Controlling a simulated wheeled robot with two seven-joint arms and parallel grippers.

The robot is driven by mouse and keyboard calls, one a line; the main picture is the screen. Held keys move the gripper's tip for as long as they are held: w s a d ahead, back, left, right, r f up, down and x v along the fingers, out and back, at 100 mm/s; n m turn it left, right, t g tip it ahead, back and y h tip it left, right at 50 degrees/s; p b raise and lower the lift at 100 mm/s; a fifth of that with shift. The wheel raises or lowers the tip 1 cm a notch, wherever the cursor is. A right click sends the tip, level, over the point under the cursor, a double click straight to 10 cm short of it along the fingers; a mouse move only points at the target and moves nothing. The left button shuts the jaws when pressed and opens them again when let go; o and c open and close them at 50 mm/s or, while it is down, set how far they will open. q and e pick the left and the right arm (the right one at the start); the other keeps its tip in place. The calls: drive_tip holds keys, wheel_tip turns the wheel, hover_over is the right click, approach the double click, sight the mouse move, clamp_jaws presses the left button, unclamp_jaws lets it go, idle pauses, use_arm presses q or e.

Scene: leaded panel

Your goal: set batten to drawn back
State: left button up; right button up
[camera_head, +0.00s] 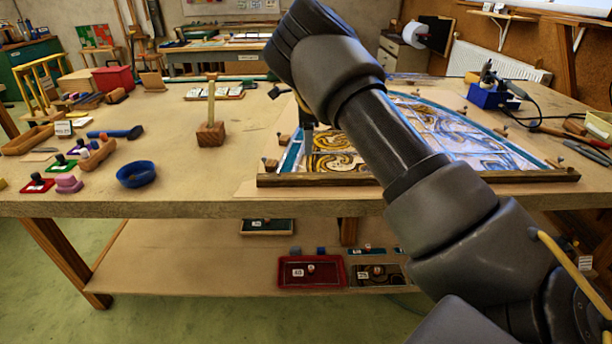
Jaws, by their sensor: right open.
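The leaded panel (445,130), with swirling amber, blue and white glass, lies on the bench's right half. A long brown wooden strip (315,180), which looks like the batten, runs along the panel's front edge. A teal strip (292,156) borders the panel's left side. My right arm reaches across the panel and hides its middle and part of the brown strip. My right gripper (304,118) is open near the panel's left side, behind the strip in the picture; its fingers are partly hidden by the arm. I cannot tell whether they touch anything. My left gripper is out of view.
A wooden block with an upright post (211,134) stands left of the panel. A blue bowl (136,174), a blue-handled tool (115,133) and small stamps lie farther left. A blue box (486,96) and cables sit at right. The bench between post and bowl is clear.

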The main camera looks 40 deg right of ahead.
sight(311, 176)
drive_tip(key=f, duration=0.7)
drive_tip(key=s+f, duration=0.1)
drive_tip(key=f, duration=0.2)
drive_tip(key=shift+d+f+p, duration=0.2)
drive_tip(key=shift+d+p, duration=0.05)
drive_tip(key=shift+p, duration=0.1)
clamp_jaws()
